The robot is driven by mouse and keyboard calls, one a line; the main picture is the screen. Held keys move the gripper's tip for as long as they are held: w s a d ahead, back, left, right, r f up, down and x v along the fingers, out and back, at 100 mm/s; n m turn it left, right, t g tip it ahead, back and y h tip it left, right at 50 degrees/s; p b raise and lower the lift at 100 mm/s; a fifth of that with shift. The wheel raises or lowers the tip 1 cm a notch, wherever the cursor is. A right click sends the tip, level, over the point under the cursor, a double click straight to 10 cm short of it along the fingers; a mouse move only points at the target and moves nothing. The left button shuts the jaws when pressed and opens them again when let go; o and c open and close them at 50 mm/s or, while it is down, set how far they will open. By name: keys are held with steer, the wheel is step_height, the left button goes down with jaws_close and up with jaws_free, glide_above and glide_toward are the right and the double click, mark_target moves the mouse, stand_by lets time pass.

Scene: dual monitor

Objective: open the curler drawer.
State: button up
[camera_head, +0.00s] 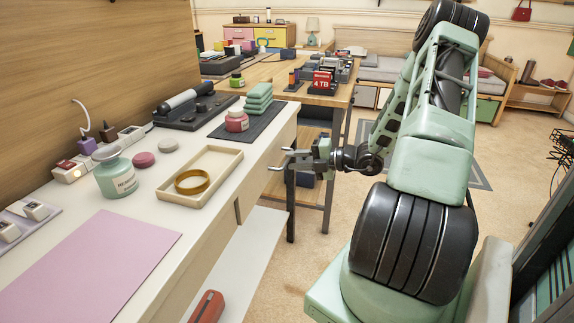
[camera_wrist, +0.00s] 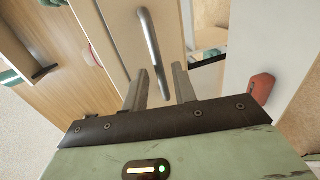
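The curler (camera_head: 180,101) appears to be the grey-and-black rod on a dark stand at the back of the white desk. A pale drawer front (camera_head: 262,171) shows edge-on along the desk's side in the head view. In the wrist view a pale drawer front (camera_wrist: 118,28) carries a metal bar handle (camera_wrist: 150,45). The drawer looks closed. My gripper (camera_head: 279,160) is beside the desk's side; in the wrist view my gripper (camera_wrist: 160,80) is open, its two fingers apart and empty. The handle's lower end is just ahead of the gap; I see no contact.
The white desktop holds a shallow tray (camera_head: 225,161) with a gold ring, a green jar (camera_head: 116,177) and a pink mat (camera_head: 105,262). A red object (camera_head: 207,306) lies on the lower shelf (camera_head: 249,250). A wooden table (camera_head: 340,95) stands behind. Floor is open right of the desk.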

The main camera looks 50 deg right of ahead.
mark_target(287, 160)
steer(key=shift+x, duration=1.55)
jaws_close()
steer(key=f+p+v, duration=0.2)
steer(key=p+v, duration=0.4)
steer(key=v, duration=0.6)
steer(key=s+f+p+v, duration=0.1)
steer(key=f+p+v, duration=0.2)
steer(key=v, duration=0.9)
steer(key=d+p, duration=0.1)
steer(key=p, duration=0.2)
steer(key=shift+s, duration=0.35)
jaws_free()
